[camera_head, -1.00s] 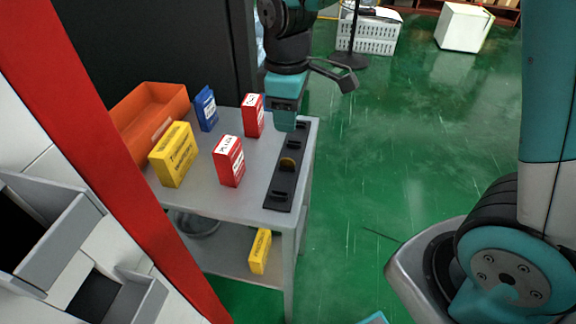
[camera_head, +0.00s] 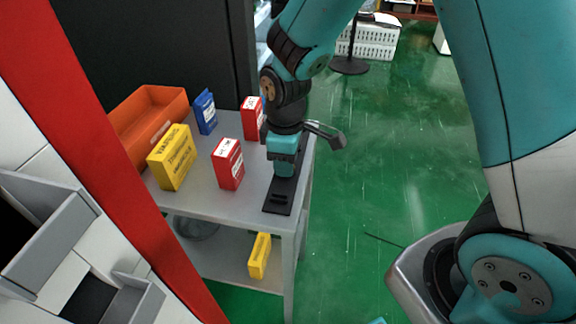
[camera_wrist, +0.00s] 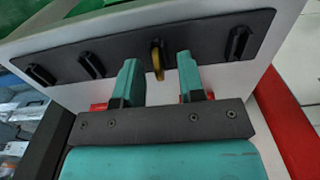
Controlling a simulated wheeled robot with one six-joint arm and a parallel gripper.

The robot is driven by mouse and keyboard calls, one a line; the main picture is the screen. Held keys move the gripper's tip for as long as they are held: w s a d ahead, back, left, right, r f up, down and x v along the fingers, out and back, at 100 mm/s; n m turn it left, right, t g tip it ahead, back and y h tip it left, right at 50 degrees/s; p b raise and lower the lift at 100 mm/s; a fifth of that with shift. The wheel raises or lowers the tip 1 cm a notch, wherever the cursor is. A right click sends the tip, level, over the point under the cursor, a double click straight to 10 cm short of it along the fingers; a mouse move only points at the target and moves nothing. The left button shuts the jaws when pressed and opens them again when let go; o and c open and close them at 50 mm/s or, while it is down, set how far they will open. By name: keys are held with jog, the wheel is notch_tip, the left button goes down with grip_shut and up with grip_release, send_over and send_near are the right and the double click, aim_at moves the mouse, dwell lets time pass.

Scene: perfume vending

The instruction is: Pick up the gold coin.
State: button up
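The gold coin (camera_wrist: 158,62) stands upright on edge in a slot of the black holder strip (camera_wrist: 205,38), seen in the wrist view. My gripper (camera_wrist: 157,60) is open, with one teal finger on each side of the coin and a gap to both. In the head view my gripper (camera_head: 284,172) is low over the holder strip (camera_head: 279,198) and hides the coin there.
The grey cart (camera_head: 232,205) also carries two red boxes (camera_head: 228,164), a yellow box (camera_head: 172,157), a blue box (camera_head: 205,111) and an orange bin (camera_head: 150,128). Another yellow box (camera_head: 259,256) is on the lower shelf.

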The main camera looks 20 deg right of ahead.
grip_shut()
